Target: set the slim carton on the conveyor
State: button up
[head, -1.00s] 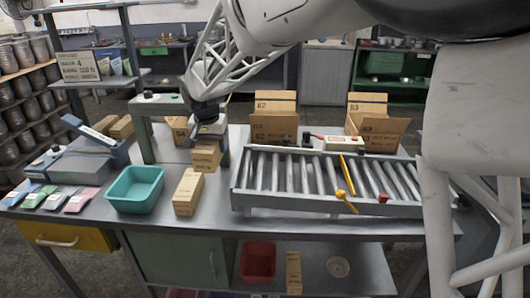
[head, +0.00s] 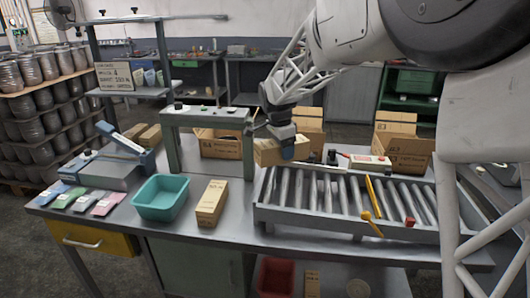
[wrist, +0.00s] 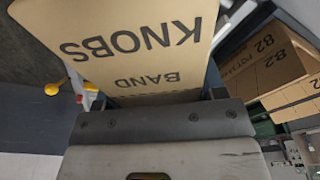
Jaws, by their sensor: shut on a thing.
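My gripper (head: 288,148) is shut on a tan carton (head: 266,152), which it holds up behind the left end of the conveyor. In the wrist view the held carton (wrist: 135,45) fills the top and reads KNOBS and BAND; my gripper (wrist: 150,100) is pressed against it. The roller conveyor (head: 310,220) has a grey frame and bare rollers. Another narrow tan carton (head: 211,204) lies on the table between the teal bin and the conveyor. The held carton's far side is hidden.
A grey-green frame (head: 173,118) stands left of the held carton. Open boxes (head: 405,150) are behind the conveyor, with a red-and-white device (head: 368,161) at its back edge. A yellow rod (head: 372,195) crosses the rollers. A teal bin (head: 160,212) sits left; rollers at left are clear.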

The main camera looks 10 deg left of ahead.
jog(key=w+d+m, duration=0.4)
jog(key=d+m, duration=0.2)
jog(key=d, duration=0.2)
jog(key=shift+d+g+h, duration=0.15)
jog(key=shift+g+h, duration=0.15)
jog(key=shift+g, duration=0.1)
jog(key=shift+f, duration=0.15)
notch_tip(320, 180, down, 7)
jog(key=shift+f, duration=0.2)
dwell(0.5)
jog(key=shift+f, duration=0.85)
dwell(0.9)
